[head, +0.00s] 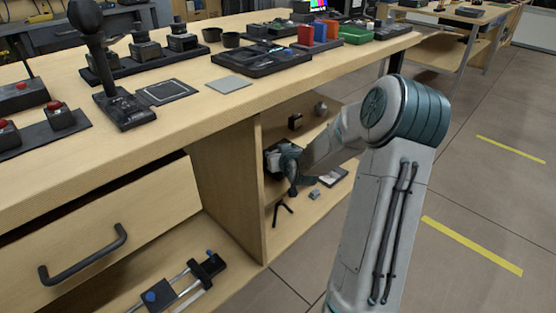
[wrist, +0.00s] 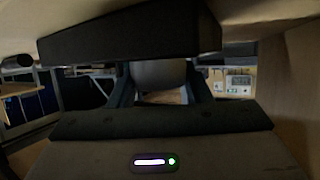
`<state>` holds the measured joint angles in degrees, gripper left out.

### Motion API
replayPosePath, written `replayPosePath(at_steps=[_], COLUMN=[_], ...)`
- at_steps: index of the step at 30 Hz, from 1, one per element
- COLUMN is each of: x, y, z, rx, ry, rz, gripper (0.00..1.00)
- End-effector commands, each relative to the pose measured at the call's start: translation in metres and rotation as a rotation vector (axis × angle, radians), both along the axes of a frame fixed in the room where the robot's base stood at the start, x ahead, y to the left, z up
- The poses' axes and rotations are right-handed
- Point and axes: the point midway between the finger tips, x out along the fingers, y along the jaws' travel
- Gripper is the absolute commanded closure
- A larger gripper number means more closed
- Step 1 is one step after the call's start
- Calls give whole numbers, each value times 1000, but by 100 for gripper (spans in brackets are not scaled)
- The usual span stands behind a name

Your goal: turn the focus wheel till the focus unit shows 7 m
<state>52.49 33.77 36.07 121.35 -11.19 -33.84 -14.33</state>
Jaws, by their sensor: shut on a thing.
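My gripper (head: 288,168) reaches into the open shelf bay under the bench, at a dark unit partly hidden behind it. In the wrist view, the two fingers of my gripper (wrist: 162,88) stand on either side of a grey rounded thing, which looks like the focus wheel (wrist: 158,73), and are shut on it. A dark block, probably the focus unit (wrist: 125,35), spans the top of the wrist view just above the wheel. No distance reading can be made out in either view.
Small items and a little black tripod (head: 283,209) are on the shelf. A slider rig (head: 178,285) lies lower left. The floor at right is clear.

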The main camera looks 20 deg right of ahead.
Motion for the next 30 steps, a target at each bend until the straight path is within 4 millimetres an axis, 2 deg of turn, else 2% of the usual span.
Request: replayPosePath(at_steps=[15,30], x=[1,0], y=[2,1], z=[-1,0], rx=[0,0], ry=[-2,1], rz=[-225,-280], gripper=[78,78])
